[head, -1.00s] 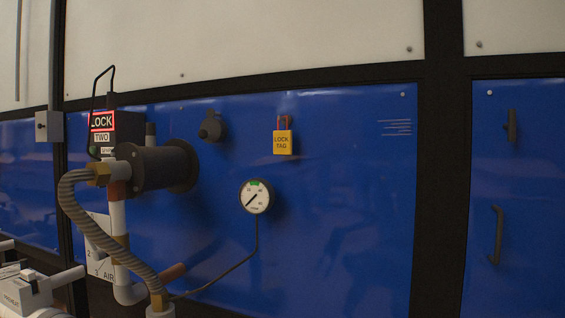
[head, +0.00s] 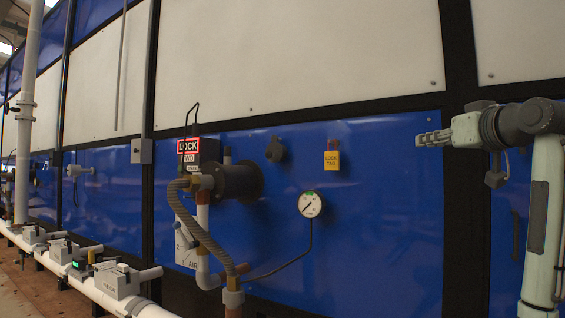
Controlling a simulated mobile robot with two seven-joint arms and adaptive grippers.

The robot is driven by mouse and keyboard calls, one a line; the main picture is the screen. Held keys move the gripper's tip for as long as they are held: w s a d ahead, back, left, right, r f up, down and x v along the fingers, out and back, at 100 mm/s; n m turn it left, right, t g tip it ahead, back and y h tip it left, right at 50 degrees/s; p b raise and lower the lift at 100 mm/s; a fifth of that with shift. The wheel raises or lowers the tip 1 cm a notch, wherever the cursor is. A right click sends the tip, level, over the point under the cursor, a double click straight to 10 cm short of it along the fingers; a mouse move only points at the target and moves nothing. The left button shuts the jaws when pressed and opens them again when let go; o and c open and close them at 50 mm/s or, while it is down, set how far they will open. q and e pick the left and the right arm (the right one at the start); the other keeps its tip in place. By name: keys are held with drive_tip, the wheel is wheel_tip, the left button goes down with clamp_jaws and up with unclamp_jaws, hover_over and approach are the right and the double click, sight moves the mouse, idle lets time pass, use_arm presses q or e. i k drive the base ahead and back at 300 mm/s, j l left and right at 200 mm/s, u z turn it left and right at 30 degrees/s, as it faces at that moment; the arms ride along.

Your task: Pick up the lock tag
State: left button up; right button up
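The lock tag (head: 332,161) is a small yellow block with dark lettering and a red piece at its top. It hangs on the blue panel (head: 390,220), right of the middle of the head view. My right gripper (head: 422,139) is raised at the right, pointing left, level with or slightly above the tag in the picture. A clear gap in the picture separates it from the tag. Its fingers are seen from the side, and I cannot tell whether they are apart. My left gripper is not in view.
A pressure gauge (head: 311,204) sits below the tag, with a thin line running down from it. A dark cylinder (head: 240,181) with a ribbed hose (head: 207,232) and a red-framed LOCK TWO sign (head: 187,146) stand to the left. A white pipe (head: 90,285) runs along the lower left.

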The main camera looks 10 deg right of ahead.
sight(331, 158)
drive_tip(key=l+u, duration=0.7)
drive_tip(key=k+l+u, duration=0.1)
drive_tip(key=u, duration=0.25)
drive_tip(key=l+u, duration=0.1)
drive_tip(key=l, duration=0.3)
drive_tip(key=k+l+u, duration=0.1)
drive_tip(key=l, duration=0.3)
drive_tip(key=k+l, duration=0.15)
drive_tip(key=l, duration=0.25)
drive_tip(key=i+l, duration=0.1)
drive_tip(key=l, duration=0.65)
drive_tip(key=u, duration=0.05)
